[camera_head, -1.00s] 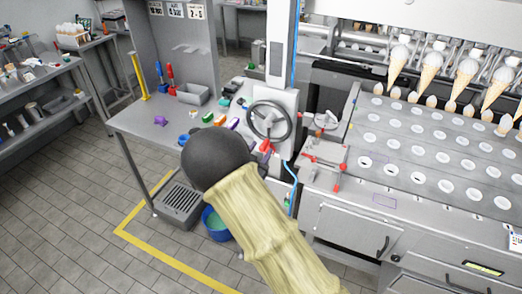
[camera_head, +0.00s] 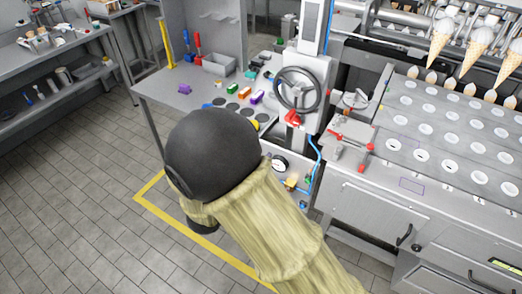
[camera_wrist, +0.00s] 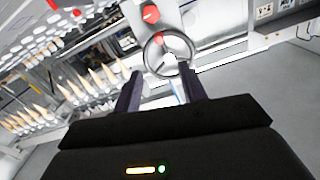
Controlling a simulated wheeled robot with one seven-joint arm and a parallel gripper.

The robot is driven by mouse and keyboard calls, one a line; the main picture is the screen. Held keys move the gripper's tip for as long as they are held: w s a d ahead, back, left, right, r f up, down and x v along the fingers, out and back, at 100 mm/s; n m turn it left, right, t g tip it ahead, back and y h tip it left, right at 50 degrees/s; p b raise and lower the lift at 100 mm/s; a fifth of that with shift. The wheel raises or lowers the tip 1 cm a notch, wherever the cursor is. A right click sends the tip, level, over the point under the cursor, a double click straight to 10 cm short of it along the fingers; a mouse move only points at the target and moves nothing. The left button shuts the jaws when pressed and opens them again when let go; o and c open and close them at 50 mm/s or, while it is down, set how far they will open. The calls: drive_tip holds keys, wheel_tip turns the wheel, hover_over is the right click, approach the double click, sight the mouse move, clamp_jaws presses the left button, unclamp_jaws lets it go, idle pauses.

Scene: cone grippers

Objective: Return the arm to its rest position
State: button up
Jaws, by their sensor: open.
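My arm, in a pale yellow sleeve with a dark rounded end, reaches up from the bottom of the head view. It covers the front of the worktable and the floor there. My gripper's fingers are hidden in the head view. In the wrist view my gripper (camera_wrist: 158,90) shows two dark fingers spread apart with nothing between them. Beyond the fingertips is a handwheel (camera_wrist: 167,55), apart from them. The handwheel also shows in the head view (camera_head: 275,91), above and right of the arm's dark end.
A grey worktable (camera_head: 155,95) with small coloured items stands behind my arm. The machine with cones (camera_head: 478,55) and a holed plate fills the right. A shelf unit (camera_head: 50,62) stands at the left. Open tiled floor (camera_head: 80,190) lies at lower left.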

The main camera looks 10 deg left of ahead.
idle(0.4)
drive_tip(key=w+d+f+n+g+y, duration=0.2)
drive_tip(key=w+d+n+g+y, duration=0.1)
drive_tip(key=w+d+g+y, duration=0.4)
drive_tip(key=s+d+f+n+g, duration=0.1)
drive_tip(key=s+d+n+g, duration=0.2)
drive_tip(key=s+d, duration=1.4)
drive_tip(key=s+g, duration=0.1)
drive_tip(key=g, duration=0.3)
drive_tip(key=shift+s+d+f, duration=0.3)
drive_tip(key=shift+d, duration=0.1)
idle(0.4)
